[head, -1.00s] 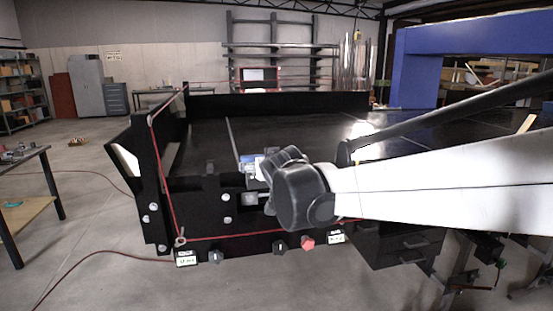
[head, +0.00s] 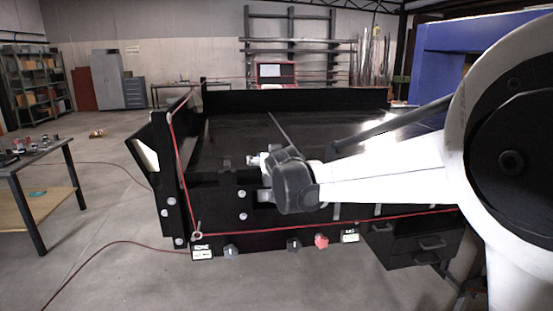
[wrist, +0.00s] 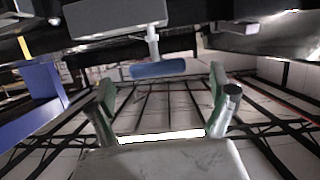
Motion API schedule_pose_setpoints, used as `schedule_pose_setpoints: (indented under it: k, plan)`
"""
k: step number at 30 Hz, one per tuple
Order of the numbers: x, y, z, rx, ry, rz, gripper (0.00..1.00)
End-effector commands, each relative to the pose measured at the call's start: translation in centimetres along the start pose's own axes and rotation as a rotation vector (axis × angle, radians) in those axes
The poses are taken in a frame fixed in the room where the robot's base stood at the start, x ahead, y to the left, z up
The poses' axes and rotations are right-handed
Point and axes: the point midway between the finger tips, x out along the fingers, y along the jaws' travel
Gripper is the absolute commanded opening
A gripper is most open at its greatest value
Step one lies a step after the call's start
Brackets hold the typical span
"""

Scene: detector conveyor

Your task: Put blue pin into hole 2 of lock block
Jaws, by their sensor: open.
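In the wrist view the blue pin shows as a blue cylinder (wrist: 160,69) on a pale shaft (wrist: 152,42). The shaft runs up in the picture to a grey block (wrist: 115,14); I cannot tell whether this is the lock block. No numbered hole can be made out. My gripper (wrist: 160,84) is open, with one green-sided finger on each side. The blue cylinder lies between the fingers in the picture, with gaps on both sides; its depth is unclear. In the head view my gripper (head: 257,161) is small, partly hidden by my wrist, at the conveyor's near end.
The black conveyor (head: 235,135) has raised side walls. A red cord (head: 270,230) runs along its front, above several knobs. A table with small items (head: 40,150) stands at left. A blue frame (head: 440,60) rises at right. The floor at left is mostly clear.

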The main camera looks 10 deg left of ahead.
Motion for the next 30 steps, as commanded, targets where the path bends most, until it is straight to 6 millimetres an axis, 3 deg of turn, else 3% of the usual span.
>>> schedule_pose_setpoints:
  k: [15, 25, 30]
  plan:
    - [4.7, 0.5, -0.4, -0.001, 0.0, 0.0, 0.9]
    - [5.2, 0.5, -0.3, -0.001, 0.0, 0.0, 0.9]
    - [5.2, 0.5, -0.3, -0.001, 0.0, 0.0, 0.7]
